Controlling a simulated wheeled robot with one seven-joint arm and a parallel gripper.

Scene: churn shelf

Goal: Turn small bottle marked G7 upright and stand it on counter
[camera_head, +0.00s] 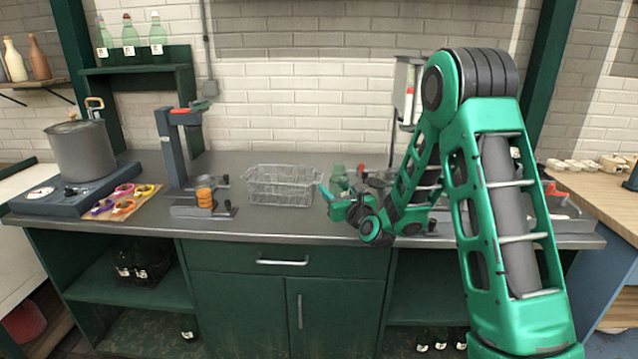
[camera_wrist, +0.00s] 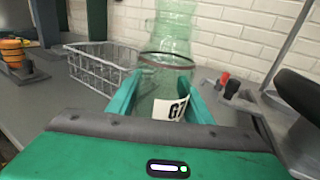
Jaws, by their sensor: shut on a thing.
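A clear green bottle (camera_wrist: 172,35) stands between my fingers in the wrist view. Its white label (camera_wrist: 170,110) sits low, slightly tilted, and shows a "G"; the rest of the marking is cut off by a finger. A dark ring (camera_wrist: 166,61) goes around the bottle above the label. My gripper (camera_wrist: 163,88) is shut on the bottle, one teal finger on each side. In the head view my gripper (camera_head: 337,197) is low over the counter (camera_head: 265,222), with the green bottle (camera_head: 340,177) just behind it. The bottle's base is hidden, so I cannot tell whether it touches the counter.
A wire basket (camera_head: 284,186) stands left of my gripper. Red-and-grey items (camera_head: 375,178) lie right of the bottle. The front counter strip left of my gripper is clear.

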